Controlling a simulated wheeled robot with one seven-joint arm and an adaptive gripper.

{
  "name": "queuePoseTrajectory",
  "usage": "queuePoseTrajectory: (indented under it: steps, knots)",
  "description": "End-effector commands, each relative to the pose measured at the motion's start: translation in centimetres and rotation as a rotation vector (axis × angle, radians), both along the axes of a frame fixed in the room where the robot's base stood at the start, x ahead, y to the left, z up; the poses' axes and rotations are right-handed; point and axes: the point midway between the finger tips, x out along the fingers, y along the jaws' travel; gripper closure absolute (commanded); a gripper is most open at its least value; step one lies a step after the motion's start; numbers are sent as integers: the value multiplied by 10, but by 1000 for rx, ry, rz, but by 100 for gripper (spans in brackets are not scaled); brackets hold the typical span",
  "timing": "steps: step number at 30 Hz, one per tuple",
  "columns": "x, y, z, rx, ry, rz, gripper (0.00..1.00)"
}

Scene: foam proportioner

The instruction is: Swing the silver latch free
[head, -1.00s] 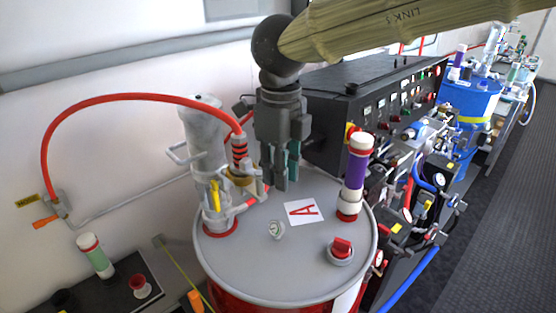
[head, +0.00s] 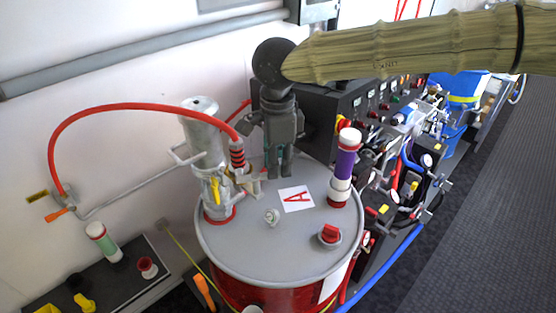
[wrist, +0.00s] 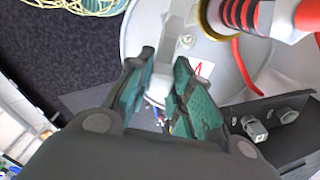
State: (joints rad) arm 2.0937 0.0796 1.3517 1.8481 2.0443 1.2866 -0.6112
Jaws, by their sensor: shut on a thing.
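A silver latch (wrist: 164,72) shows in the wrist view as a pale bar between my green-padded fingertips, beside a brass-coloured collar and the red-and-black hose fitting. My gripper (wrist: 165,65) is shut on it. In the head view my gripper (head: 279,174) points down over the grey lid of the red drum (head: 290,245), right of the hose fitting (head: 237,157). Pale metal (head: 257,186) shows just left of the fingertips there, but the grip itself is hard to make out.
A grey pump cylinder (head: 204,135) with a red hose (head: 130,106) stands left of my gripper. A purple-banded tube (head: 346,166) and a red-topped cap (head: 330,234) stand on the lid's right side. A black control box (head: 335,105) is behind.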

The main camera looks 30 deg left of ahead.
Motion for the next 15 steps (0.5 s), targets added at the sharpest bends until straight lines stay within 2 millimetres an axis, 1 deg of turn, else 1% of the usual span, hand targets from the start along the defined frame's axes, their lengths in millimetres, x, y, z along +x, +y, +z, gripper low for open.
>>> queuePoseTrajectory:
  steps: [6,15]
  knots:
    - [4,4,0,1,1,106,100]
    - [7,6,0,1,-1,166,100]
